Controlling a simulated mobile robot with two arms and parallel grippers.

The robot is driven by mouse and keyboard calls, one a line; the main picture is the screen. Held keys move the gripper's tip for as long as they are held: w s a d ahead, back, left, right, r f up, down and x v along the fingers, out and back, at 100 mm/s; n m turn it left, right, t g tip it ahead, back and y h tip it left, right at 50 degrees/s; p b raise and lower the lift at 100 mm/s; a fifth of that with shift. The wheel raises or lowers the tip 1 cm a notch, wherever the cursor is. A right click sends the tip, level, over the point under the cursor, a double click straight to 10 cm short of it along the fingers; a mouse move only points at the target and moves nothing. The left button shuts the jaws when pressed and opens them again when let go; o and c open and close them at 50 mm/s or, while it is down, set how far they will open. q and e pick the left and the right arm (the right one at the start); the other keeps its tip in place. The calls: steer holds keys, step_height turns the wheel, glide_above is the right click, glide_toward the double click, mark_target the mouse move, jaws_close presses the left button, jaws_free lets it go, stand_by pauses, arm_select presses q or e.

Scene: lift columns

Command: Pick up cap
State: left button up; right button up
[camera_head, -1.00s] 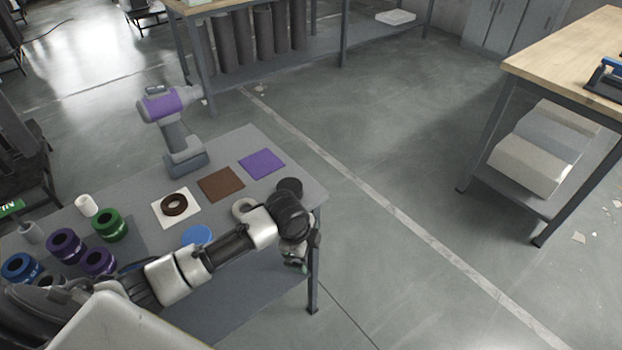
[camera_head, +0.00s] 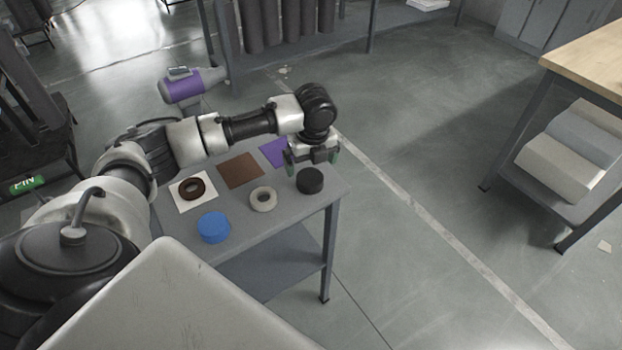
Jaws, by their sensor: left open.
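A black round cap (camera_head: 310,182) lies on the grey table (camera_head: 262,228) near its right end. A blue round cap (camera_head: 213,227) lies near the table's front edge. I cannot tell which of the two the task means. My left gripper (camera_head: 313,160) points down and is open, above and slightly behind the black cap in the picture. It looks empty, and I cannot tell how high it is above the table. My right gripper is not in view.
On the table lie a white ring (camera_head: 263,198), a dark brown ring (camera_head: 192,188) on a white square, a brown square (camera_head: 240,171) and a purple square (camera_head: 274,152). A purple and grey power tool (camera_head: 188,87) stands behind my arm.

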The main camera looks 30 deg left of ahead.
mark_target(310, 177)
arm_select(q)
steer(key=shift+a+f, duration=0.15)
steer(key=shift+f, duration=2.85)
steer(key=c, duration=1)
steer(key=shift+c, duration=0.2)
steer(key=shift+r, duration=0.1)
steer(key=shift+w+r, duration=0.1)
steer(key=shift+r, duration=0.55)
step_height(310, 177, up, 3)
steer(key=shift+f, duration=0.1)
steer(key=d+r+p, duration=0.2)
steer(key=d+r, duration=0.6)
steer(key=d, duration=0.3)
steer(key=shift+w+d+r, duration=0.15)
steer(key=shift+d+r, duration=0.15)
steer(key=shift+d, duration=0.05)
